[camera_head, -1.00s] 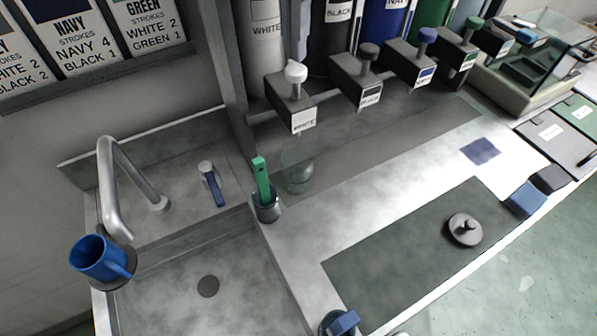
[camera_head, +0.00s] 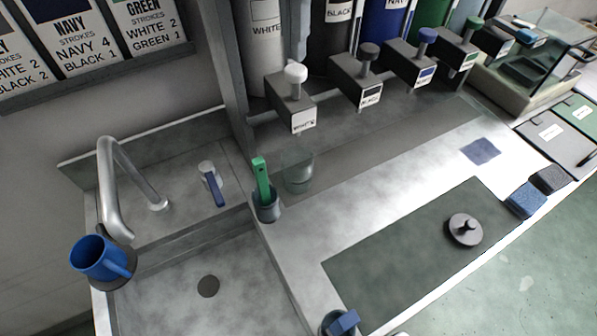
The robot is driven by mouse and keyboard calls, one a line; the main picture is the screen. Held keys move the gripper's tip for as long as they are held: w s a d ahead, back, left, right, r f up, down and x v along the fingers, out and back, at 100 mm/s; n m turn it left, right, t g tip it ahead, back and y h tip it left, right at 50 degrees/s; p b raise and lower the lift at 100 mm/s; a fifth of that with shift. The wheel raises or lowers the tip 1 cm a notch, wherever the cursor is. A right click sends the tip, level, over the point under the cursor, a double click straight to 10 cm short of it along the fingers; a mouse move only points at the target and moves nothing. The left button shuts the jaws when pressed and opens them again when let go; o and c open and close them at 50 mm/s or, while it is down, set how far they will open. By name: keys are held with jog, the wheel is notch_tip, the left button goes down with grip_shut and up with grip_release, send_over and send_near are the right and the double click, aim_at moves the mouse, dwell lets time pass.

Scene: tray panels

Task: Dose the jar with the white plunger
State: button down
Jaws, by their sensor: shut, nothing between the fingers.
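The white plunger (camera_head: 296,73) is a round white knob on a short stem. It stands raised on top of the grey dispenser block labelled WHITE (camera_head: 291,103), in front of the white tank (camera_head: 266,58). A clear glass jar (camera_head: 298,173) stands upright on the counter below and in front of that block. I cannot make out any contents in the jar.
Black (camera_head: 369,51), navy (camera_head: 427,36) and green (camera_head: 474,24) plungers stand along the row to the right. A dark cup with a green-handled tool (camera_head: 263,181) is left of the jar. A sink with a tap (camera_head: 112,190) lies left. A black knobbed lid (camera_head: 465,229) rests on the dark mat (camera_head: 385,262).

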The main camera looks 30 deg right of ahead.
aim_at(296, 68)
jog(key=shift+f, duration=0.2)
dwell(0.3)
jog(key=shift+f+b, duration=1.45)
jog(key=shift+f, duration=0.6)
jog(key=shift+r, duration=0.25)
jog(key=shift+r+p, duration=1.5)
jog(key=shift+r, duration=0.45)
jog(key=shift+f, duration=0.2)
jog(key=shift+f+b, duration=1.35)
jog(key=shift+f, duration=0.6)
jog(key=shift+r+p, duration=1.45)
jog(key=shift+r, duration=0.7)
